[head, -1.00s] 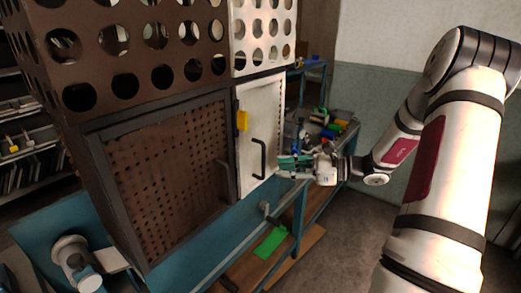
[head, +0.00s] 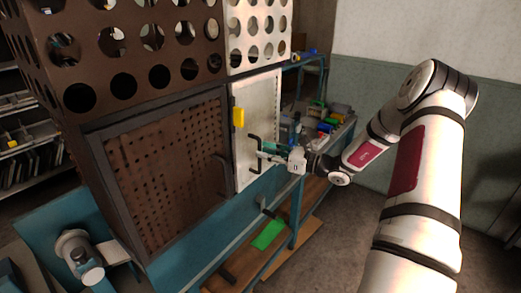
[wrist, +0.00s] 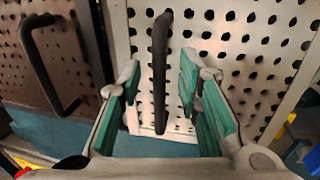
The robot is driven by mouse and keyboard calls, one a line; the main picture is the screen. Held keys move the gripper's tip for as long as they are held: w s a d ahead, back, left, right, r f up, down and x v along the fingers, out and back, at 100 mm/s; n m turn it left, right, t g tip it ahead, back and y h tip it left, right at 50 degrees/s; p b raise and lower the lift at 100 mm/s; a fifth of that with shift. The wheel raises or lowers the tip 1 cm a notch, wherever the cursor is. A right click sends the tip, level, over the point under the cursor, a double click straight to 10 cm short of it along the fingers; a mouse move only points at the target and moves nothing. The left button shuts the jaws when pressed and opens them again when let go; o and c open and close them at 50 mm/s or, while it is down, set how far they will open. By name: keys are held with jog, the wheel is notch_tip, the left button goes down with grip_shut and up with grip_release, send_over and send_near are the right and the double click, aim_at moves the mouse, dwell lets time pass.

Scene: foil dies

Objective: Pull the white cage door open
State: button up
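The white cage door (head: 262,105) is at the middle of the head view, shut in its frame, with a yellow latch piece (head: 238,117) at its left edge. Its black bar handle (head: 252,155) also shows in the wrist view (wrist: 160,75), upright. My gripper (head: 268,151) is at the handle. In the wrist view its green-padded fingers (wrist: 160,95) are spread apart, one on each side of the handle, with gaps on both sides. Neither finger visibly touches the handle.
A brown perforated door (head: 165,165) with its own black handle (wrist: 45,65) is directly to the left. A blue bench with coloured bins (head: 325,125) stands behind to the right. A green sheet (head: 268,235) lies on the lower wooden shelf.

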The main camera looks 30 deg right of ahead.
jog(key=shift+x, duration=1.45)
grip_shut()
